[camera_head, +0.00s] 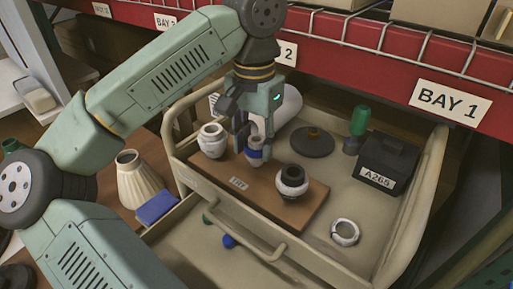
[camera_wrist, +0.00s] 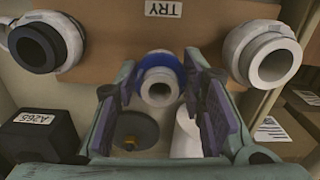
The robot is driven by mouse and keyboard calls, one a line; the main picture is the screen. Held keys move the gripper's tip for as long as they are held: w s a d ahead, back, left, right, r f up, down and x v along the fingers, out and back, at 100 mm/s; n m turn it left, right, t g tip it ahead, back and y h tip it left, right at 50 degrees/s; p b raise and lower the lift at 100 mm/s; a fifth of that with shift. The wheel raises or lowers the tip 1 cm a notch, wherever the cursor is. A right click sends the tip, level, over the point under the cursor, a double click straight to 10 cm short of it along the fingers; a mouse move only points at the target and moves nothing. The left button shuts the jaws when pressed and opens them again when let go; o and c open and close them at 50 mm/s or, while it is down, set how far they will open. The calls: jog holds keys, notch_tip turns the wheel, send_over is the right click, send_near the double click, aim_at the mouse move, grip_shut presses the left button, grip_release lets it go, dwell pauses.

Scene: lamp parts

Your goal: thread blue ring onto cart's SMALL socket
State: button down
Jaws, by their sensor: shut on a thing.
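The blue ring (camera_wrist: 176,63) is around the small white socket (camera_wrist: 159,88), the middle one of three on the board in the cart. In the head view the blue ring (camera_head: 255,154) shows as a band around the socket's body. My gripper (camera_head: 248,145) points down over this socket.
A white socket (camera_head: 211,141) and a black-collared socket (camera_head: 291,181) flank the middle one on the brown board (camera_head: 240,184). A loose white ring (camera_head: 344,232), a dark box (camera_head: 387,160), a dark disc (camera_head: 312,142) and a green-topped object (camera_head: 359,121) are inside the cart's raised rim (camera_head: 409,215).

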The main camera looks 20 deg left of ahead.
jog(key=shift+r+m, duration=0.25)
jog(key=shift+m, duration=0.25)
jog(key=m, duration=0.3)
jog(key=c, duration=1.4)
grip_release()
jog(key=shift+o, duration=1.2)
jog(key=shift+s, duration=0.1)
jog(key=shift+f, duration=0.1)
